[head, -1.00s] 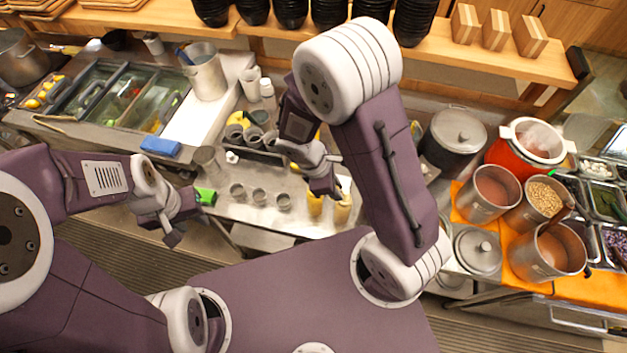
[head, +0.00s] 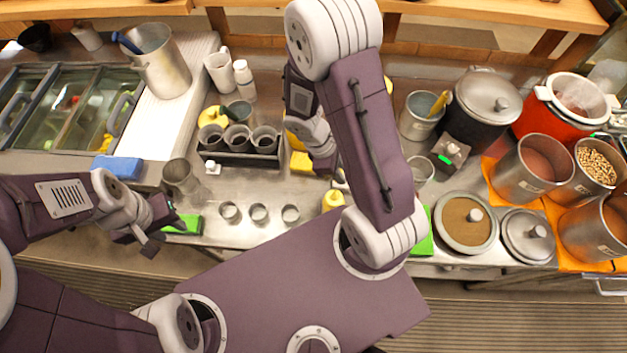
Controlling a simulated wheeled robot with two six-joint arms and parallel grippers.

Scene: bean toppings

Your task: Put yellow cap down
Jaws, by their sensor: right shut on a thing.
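My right gripper (head: 328,168) is over the middle of the steel counter, partly covered by my own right arm. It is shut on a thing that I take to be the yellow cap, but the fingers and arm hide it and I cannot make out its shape. A yellow-topped item (head: 333,201) stands on the counter just below the gripper, and a yellow block (head: 301,162) lies to its left. My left gripper (head: 160,232) is open and empty at the counter's front edge, near a green pad (head: 184,225).
A dark holder (head: 240,160) with grey cups stands left of the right gripper. A metal cup (head: 181,178) and blue sponge (head: 118,167) are further left. Pots and an orange cloth (head: 493,172) crowd the right.

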